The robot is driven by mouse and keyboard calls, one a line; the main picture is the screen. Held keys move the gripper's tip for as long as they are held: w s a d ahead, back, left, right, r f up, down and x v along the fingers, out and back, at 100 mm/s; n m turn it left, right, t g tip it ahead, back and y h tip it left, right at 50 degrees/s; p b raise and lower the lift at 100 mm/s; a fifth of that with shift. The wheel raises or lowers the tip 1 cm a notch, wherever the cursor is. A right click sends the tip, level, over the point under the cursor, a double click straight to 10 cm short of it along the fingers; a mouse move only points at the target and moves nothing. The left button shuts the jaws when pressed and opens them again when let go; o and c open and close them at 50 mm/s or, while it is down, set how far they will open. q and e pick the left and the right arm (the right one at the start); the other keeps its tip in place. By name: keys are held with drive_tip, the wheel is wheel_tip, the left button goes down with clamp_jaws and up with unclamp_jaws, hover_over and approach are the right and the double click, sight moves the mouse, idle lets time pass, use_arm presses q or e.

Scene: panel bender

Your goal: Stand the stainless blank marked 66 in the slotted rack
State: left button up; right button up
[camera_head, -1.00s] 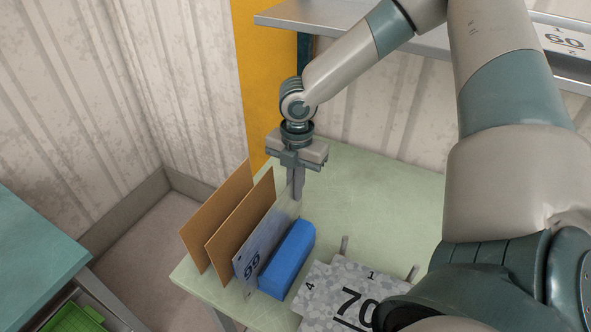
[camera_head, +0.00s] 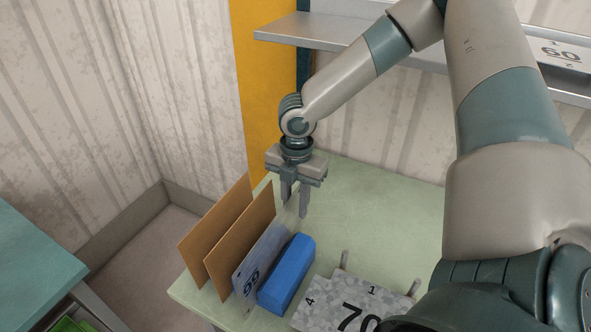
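I cannot tell whether a finger still touches the sheet. The slotted rack is not clearly seen; the boards and block hide the blank's bottom edge and any slots. My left gripper is out of view.
Two upright brown boards (camera_head: 238,240) stand left of the blank, and the blue block (camera_head: 287,275) is close on its right. A metal shelf (camera_head: 300,30) is behind. The table's back right is clear.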

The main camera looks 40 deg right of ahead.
wheel_tip(320, 180, up, 17)
drive_tip(key=b, duration=0.3)
drive_tip(key=shift+d+r, duration=0.15)
drive_tip(key=shift+d, duration=0.15)
drive_tip(key=shift+a, duration=0.1)
idle(1.0)
